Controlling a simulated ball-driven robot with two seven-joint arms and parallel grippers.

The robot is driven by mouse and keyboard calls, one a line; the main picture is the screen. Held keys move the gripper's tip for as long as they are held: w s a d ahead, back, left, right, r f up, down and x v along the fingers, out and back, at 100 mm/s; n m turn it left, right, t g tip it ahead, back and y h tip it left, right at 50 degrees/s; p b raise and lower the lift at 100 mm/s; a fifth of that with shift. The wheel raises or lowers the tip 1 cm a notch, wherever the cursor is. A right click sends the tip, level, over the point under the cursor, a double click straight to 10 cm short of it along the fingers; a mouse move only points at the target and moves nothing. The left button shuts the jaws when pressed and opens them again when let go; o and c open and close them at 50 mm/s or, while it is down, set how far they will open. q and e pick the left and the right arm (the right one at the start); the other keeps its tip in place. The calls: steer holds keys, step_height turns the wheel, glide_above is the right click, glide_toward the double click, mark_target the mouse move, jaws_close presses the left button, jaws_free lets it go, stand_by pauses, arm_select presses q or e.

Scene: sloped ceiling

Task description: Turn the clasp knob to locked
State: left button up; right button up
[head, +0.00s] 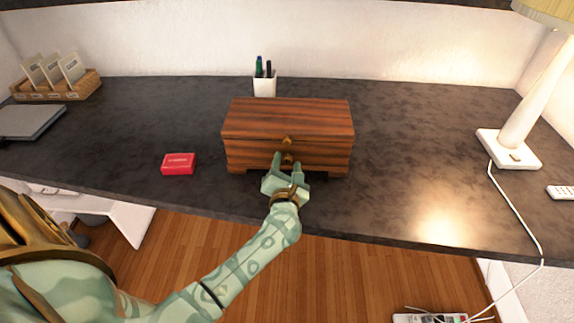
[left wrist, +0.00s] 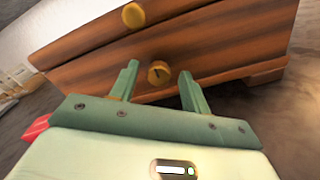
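A wooden box (head: 240,140) with striped brown grain stands closed on the dark desk. Its front has a brass knob on the lid (head: 287,140) and a lower clasp knob (left wrist: 159,73) with a dark mark on its face. My left gripper (head: 288,157) is at the box front, its two fingers apart on either side of the clasp knob. In the left wrist view the open fingers (left wrist: 158,80) show gaps between them and the knob, with no contact visible. The upper knob (left wrist: 133,15) is above the fingers there. My right gripper is not in view.
A red box (head: 179,163) lies left of the wooden box. A pen cup (head: 264,86) stands behind it. A lamp (head: 508,149) stands at the right, its cord crossing the desk edge. The dark desk (head: 410,150) is clear right of the box.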

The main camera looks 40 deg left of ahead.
arm_select(q)
steer(key=p+v, duration=0.1)
steer(key=v, duration=1.5)
steer(key=shift+s+p, duration=0.2)
steer(key=shift+p, duration=0.15)
steer(key=shift+w+d+r, duration=0.1)
